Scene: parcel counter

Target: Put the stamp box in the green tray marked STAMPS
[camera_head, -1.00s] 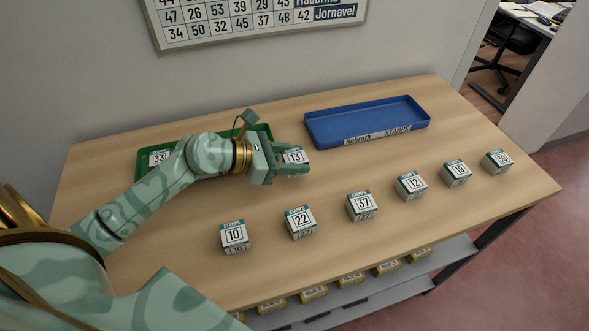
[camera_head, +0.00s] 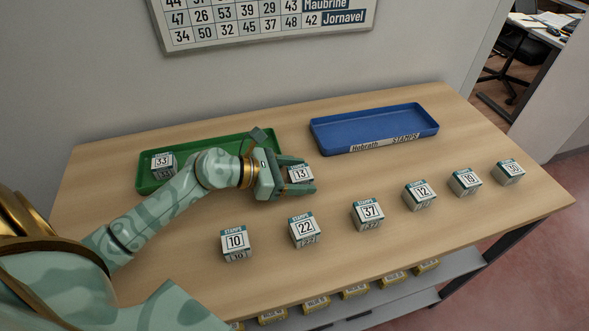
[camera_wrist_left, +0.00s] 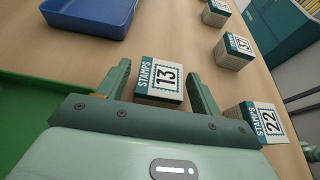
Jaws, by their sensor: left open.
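A white and teal stamp box numbered 13 (camera_head: 300,174) stands on the table just right of the green tray. My left gripper (camera_head: 299,176) is open around it, one finger on each side. The left wrist view shows the box (camera_wrist_left: 159,81) between the spread fingers (camera_wrist_left: 160,90), with gaps beside it. The green tray (camera_head: 215,147) is partly hidden behind my left arm; no marking on it is readable. Box 33 (camera_head: 163,160) is in its left end.
A front row holds several stamp boxes, including box 10 (camera_head: 235,240), box 22 (camera_head: 304,230) and box 37 (camera_head: 368,212). Box 22 is close to my gripper. Table between the trays is clear.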

